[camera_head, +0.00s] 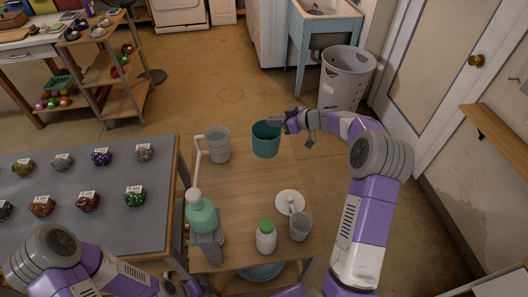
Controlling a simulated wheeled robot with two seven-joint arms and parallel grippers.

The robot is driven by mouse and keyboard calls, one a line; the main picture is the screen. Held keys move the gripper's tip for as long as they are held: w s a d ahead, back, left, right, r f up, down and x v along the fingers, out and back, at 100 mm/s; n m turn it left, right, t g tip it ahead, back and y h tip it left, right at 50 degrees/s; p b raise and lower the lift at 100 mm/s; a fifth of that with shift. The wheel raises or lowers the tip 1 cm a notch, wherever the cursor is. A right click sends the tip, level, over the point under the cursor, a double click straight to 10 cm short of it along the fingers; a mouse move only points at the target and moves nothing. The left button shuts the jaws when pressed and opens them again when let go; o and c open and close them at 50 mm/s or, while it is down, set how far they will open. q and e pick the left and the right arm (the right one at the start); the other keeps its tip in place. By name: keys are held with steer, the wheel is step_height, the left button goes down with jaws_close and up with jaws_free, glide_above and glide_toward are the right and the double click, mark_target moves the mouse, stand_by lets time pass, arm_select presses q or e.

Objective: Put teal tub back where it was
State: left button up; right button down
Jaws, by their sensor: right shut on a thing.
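The teal tub (265,143) is at the far right part of the small wooden table, upright with its dark open top facing up. My right gripper (282,122) is shut on the tub's right rim. I cannot tell whether the tub's base touches the table top or is just above it. My left arm comes in at the bottom left; its gripper's fingers are not clearly visible.
On the wooden table (240,190) stand a grey pitcher (218,146), a teal pump bottle (201,215), a white bottle with green cap (266,236), a cup (299,227) and a white disc (290,201). Rocks lie on the grey table (60,215). The table's middle is clear.

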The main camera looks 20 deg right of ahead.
mark_target(279, 131)
steer(key=f, duration=0.1)
steer(key=f+b, duration=0.1)
steer(key=f, duration=0.2)
steer(key=shift+s+f+b, duration=0.15)
steer(key=shift+s+b, duration=0.1)
steer(key=shift+b, duration=0.1)
step_height(279, 131, down, 5)
steer(key=shift+w+f+b, duration=0.1)
steer(key=shift+f+b, duration=0.05)
steer(key=shift+b, duration=0.85)
steer(key=c, duration=1.2)
jaws_free()
steer(key=shift+f, duration=0.15)
steer(key=p+v, duration=0.3)
steer(key=v, duration=0.9)
